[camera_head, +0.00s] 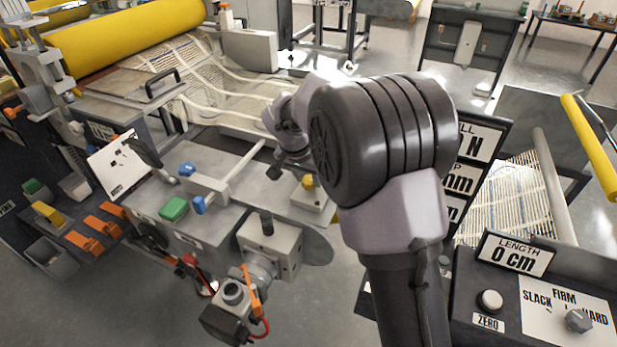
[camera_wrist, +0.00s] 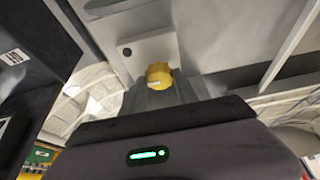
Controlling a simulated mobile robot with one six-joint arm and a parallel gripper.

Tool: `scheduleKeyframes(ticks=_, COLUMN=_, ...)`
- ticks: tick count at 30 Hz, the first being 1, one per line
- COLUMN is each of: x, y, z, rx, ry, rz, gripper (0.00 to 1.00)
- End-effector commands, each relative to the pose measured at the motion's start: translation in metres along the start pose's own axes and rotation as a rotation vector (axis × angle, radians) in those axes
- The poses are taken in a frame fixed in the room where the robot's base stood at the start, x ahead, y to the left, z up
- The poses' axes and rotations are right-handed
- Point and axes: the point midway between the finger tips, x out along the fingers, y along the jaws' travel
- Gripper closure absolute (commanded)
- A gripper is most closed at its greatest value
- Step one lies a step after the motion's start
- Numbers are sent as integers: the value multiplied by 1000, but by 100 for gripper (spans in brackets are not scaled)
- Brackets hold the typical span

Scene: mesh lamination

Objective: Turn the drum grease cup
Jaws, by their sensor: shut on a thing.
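The drum grease cup is a small yellow ribbed cap (camera_wrist: 158,75) on a pale block, with a light mark on its side. In the head view the yellow cap (camera_head: 307,182) sits on a small pale block at the machine's front edge, just below the end of my arm. My gripper (camera_wrist: 165,92) reaches to the cap in the wrist view and is shut on it, with grey fingers against its near side. The fingers' exact contact is partly hidden by my gripper body. In the head view my forearm covers part of the area to the right.
A bar with blue ends (camera_head: 210,186) and a green block (camera_head: 173,208) lie left of the cap. A grey clamp unit (camera_head: 268,245) stands in front. A display board (camera_head: 478,150) and a LENGTH panel (camera_head: 515,255) stand to the right.

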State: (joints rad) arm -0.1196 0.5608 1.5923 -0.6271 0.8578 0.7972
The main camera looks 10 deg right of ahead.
Motion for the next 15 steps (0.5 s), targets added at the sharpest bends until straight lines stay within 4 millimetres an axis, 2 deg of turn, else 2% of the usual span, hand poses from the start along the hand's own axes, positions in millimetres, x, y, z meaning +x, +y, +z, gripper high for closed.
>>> scheduleKeyframes(ticks=3, x=0, y=0, z=1, rx=0, ry=-2, rz=1, gripper=100)
scheduleKeyframes(ticks=4, x=0, y=0, z=1, rx=0, ry=-2, rz=1, gripper=62)
scheduleKeyframes(ticks=7, x=0, y=0, z=1, rx=0, ry=-2, rz=1, gripper=42)
scheduleKeyframes(ticks=15, x=0, y=0, z=0, rx=-1, ry=-1, rz=0, gripper=42)
